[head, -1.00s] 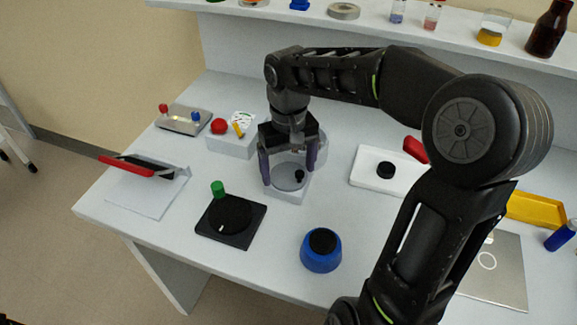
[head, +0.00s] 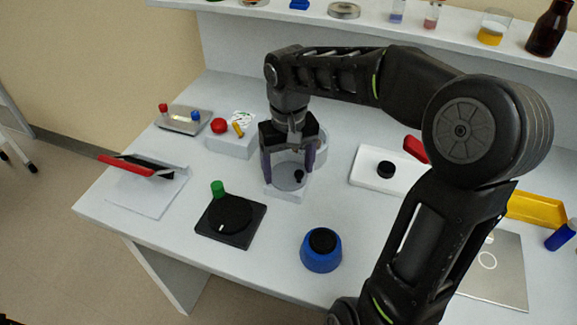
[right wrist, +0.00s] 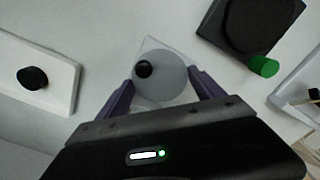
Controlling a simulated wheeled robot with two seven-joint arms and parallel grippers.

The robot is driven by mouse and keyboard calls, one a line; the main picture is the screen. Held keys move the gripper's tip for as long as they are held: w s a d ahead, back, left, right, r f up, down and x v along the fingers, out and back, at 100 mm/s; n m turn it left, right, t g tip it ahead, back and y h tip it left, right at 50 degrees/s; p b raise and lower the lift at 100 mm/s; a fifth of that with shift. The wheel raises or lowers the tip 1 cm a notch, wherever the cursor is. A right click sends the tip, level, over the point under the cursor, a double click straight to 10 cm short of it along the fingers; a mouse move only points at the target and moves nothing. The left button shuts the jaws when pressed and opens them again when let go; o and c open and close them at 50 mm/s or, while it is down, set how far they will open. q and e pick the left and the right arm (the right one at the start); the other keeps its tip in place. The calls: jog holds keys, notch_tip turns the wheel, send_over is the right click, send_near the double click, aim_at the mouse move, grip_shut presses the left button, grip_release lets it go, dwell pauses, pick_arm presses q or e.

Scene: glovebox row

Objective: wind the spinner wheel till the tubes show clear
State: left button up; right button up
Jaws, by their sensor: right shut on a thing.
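A round grey wheel (head: 284,177) with a small black knob near its rim sits on a low pale square base (head: 287,195) in the middle of the bench. My right gripper (head: 288,180) points down over it, its purple fingers on opposite sides of the rim, shut on the wheel. In the right wrist view the wheel (right wrist: 168,83) lies between the two fingertips, with the black knob at its upper left. I cannot make out any tubes at the wheel. My left gripper is not in view.
A black dial with a green knob (head: 217,189) is in front left, a blue pot (head: 321,252) in front right. A white plate (head: 363,178) with a black knob lies to the right. A white box (head: 222,145) with a red button stands behind left.

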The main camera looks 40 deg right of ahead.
jog(key=m, duration=0.3)
jog(key=shift+b, duration=0.4)
jog(key=m, duration=0.4)
jog(key=m+b, duration=0.1)
jog(key=m, duration=0.5)
jog(key=shift+m, duration=0.3)
jog(key=o, duration=1.4)
jog(key=shift+c, duration=0.2)
